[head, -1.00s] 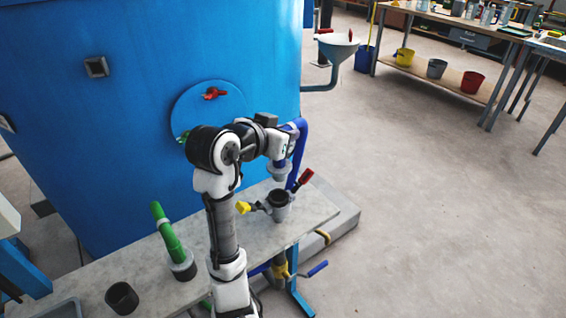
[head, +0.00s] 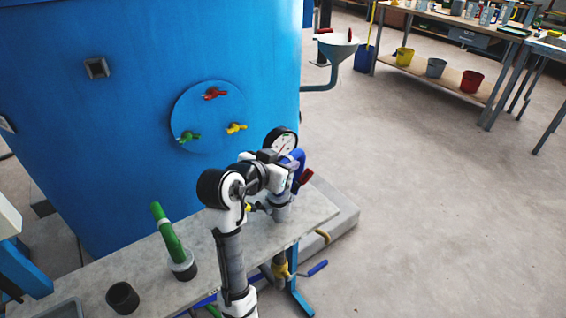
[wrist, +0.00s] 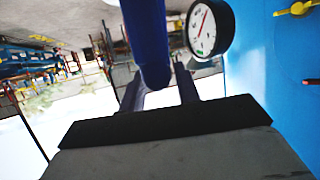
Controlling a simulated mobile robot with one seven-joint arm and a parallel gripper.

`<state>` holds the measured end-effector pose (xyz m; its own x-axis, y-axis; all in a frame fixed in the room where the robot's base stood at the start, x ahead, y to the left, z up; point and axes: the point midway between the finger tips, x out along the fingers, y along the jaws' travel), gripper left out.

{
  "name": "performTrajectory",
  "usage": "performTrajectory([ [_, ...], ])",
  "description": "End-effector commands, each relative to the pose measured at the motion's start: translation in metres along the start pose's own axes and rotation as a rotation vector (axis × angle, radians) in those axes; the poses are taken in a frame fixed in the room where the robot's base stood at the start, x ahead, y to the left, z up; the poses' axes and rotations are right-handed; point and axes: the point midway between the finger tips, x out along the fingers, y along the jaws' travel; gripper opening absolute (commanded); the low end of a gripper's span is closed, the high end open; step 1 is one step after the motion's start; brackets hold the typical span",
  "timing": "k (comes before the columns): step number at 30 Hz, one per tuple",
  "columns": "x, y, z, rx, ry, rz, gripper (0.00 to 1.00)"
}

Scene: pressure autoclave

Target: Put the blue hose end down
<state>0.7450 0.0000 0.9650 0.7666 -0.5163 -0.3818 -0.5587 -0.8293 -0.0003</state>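The blue hose (head: 299,160) bends beside my gripper (head: 284,178) at the right end of the grey bench. In the wrist view, the hose (wrist: 148,45) runs down between the two fingers (wrist: 158,92), with a finger close on each side. My gripper appears shut on it.
A green hose (head: 168,232) stands in a grey holder on the bench (head: 212,262). An empty dark cup (head: 122,298) is at its front left. A round gauge (head: 281,141) is close behind my gripper, before the blue tank (head: 130,130). The floor at right is clear.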

Motion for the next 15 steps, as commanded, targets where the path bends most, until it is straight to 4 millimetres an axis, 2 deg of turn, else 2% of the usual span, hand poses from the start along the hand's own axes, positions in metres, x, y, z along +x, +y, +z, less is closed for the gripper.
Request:
performTrajectory([
  [1,0.0,0.0,0.0,0.0,0.0,0.0,0.39],
  [3,0.0,0.0,0.0,0.0,0.0,0.0,0.45],
  [11,-0.001,0.0,0.0,0.0,0.0,0.0,0.45],
  [15,-0.012,-0.001,0.0,0.0,0.001,-0.001,0.45],
])
